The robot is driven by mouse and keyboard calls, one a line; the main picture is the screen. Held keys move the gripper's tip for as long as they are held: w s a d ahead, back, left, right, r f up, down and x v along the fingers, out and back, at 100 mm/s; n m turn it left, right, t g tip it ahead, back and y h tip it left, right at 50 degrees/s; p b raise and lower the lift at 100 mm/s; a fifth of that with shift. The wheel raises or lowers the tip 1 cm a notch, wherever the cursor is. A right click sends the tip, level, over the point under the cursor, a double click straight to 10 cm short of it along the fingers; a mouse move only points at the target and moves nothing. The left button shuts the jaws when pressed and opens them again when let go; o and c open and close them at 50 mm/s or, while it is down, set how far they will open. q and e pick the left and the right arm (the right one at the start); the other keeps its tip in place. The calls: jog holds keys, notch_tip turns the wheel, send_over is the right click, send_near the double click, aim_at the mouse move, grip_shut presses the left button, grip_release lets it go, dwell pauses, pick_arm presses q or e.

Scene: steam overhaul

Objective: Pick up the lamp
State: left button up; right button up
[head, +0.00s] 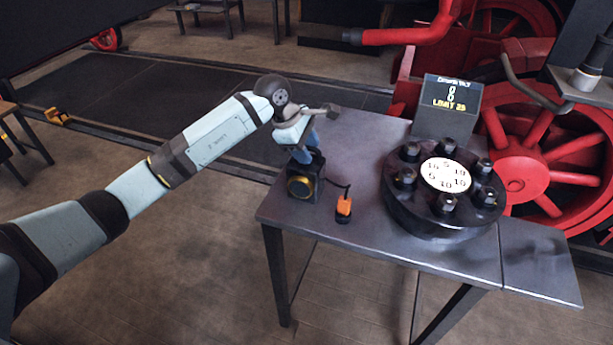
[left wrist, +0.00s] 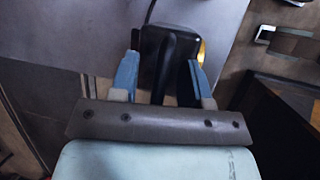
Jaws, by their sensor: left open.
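The lamp (head: 301,186) is a dark box with a round yellow lens, standing upright near the left edge of the metal table. My left gripper (head: 308,153) is right above it, pointing down, with its blue fingers at the lamp's top. In the left wrist view, the lamp (left wrist: 152,42) has a dark handle running between the open blue fingers (left wrist: 160,75), one finger on each side. I cannot tell whether the fingers touch the handle. My right gripper is not in view.
A small orange plug-like piece (head: 344,207) with a dark cable sits beside the lamp on the table (head: 335,238). A black flange with bolts and a numbered disc (head: 446,175) stands to the right, with a dark sign (head: 447,107) behind. Red wheels (head: 520,184) are beyond.

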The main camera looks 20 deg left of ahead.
pick_arm(q)
grip_shut()
jog(key=shift+r, duration=0.15)
